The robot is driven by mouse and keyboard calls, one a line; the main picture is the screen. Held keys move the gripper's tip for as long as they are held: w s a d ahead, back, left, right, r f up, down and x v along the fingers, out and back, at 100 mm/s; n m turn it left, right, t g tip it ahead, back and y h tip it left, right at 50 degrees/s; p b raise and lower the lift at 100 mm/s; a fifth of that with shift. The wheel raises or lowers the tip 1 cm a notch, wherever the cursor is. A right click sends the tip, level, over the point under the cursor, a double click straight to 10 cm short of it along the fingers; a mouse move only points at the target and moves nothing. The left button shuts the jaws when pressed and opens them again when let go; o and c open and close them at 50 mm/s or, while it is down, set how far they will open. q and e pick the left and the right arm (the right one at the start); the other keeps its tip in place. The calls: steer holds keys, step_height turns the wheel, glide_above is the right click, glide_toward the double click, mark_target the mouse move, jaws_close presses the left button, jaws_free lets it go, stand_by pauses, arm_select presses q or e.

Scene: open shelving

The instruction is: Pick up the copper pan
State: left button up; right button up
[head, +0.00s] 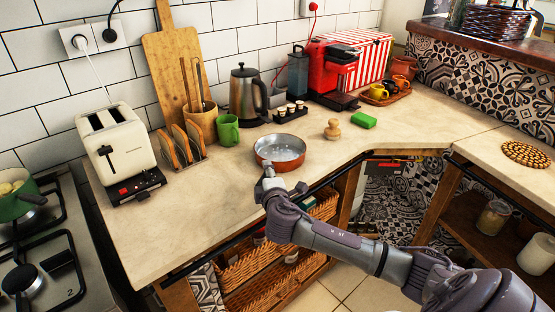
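The copper pan (288,163) sits on the beige countertop near its front edge, in the middle of the head view. It has a copper-coloured outside and a pale grey inside that looks empty. My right gripper (268,174) is at the pan's near side, in front of its rim, with the arm coming in from the lower right. The pan's handle cannot be made out; the gripper covers that area. Whether the fingers are open or closed on anything is not clear. My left gripper is not in view.
A cream toaster (118,150), green mug (228,130) and kettle (243,97) stand left and behind. A wooden figure (333,129) and green sponge (363,121) lie to the right. The countertop (200,215) left of the pan is clear. Wicker baskets (265,270) sit below.

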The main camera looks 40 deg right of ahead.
jaws_close()
steer(key=shift+r, duration=0.15)
